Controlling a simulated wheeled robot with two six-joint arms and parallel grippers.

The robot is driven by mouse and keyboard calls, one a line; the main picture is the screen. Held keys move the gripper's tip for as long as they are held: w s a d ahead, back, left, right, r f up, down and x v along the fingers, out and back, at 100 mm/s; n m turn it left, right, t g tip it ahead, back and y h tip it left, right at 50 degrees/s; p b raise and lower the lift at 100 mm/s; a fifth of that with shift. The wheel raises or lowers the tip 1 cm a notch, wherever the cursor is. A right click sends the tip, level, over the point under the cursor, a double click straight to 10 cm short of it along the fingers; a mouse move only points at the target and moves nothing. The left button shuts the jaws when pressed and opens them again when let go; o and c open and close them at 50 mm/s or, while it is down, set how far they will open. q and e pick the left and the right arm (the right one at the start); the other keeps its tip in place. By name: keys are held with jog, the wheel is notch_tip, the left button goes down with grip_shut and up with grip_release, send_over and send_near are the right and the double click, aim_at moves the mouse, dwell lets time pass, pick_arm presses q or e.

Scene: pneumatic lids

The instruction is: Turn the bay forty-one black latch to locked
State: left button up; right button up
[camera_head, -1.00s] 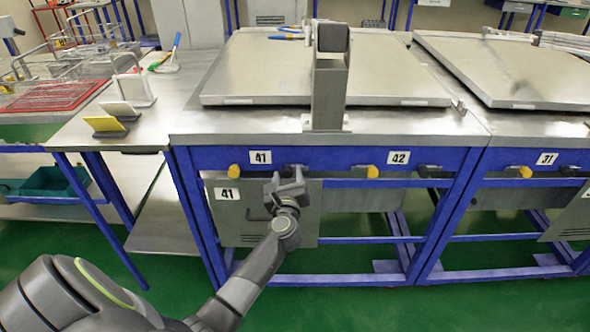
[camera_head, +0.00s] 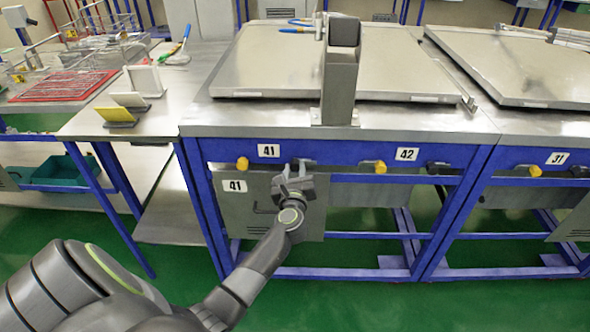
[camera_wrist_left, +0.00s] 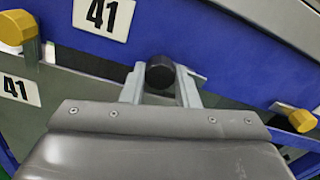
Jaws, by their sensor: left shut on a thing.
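The black latch of bay forty-one (camera_head: 307,163) sits on the blue front rail, right of the white "41" label (camera_head: 268,150). In the left wrist view its round black end (camera_wrist_left: 160,72) lies between the two fingers. My left gripper (camera_head: 295,170) is at the rail and shut on this latch, partly covering it in the head view. The gripper also shows in the left wrist view (camera_wrist_left: 161,85). A yellow knob (camera_head: 242,163) is left of the label. I cannot read the latch's locked or unlocked position. My right gripper is not in view.
A grey panel marked "41" (camera_head: 248,215) hangs below the rail, behind my left arm. Bay 42's yellow knob (camera_head: 373,167) and black latch (camera_head: 438,168) are farther right. A grey post (camera_head: 340,85) stands on the bench, beside the large flat lid (camera_head: 270,65).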

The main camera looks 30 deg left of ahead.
pick_arm(q)
jog(key=m+p, duration=0.2)
jog(key=shift+r+m, duration=0.15)
jog(key=shift+m, duration=0.25)
jog(key=m+p, duration=0.3)
jog(key=m, duration=0.2)
jog(key=shift+p, duration=0.3)
jog(key=m+p, duration=0.3)
jog(key=m, duration=0.2)
jog(key=shift+m, duration=0.4)
jog(key=shift+m+p, duration=0.95)
jog(key=shift+m, duration=0.95)
jog(key=o, duration=1)
jog(key=shift+c, duration=0.2)
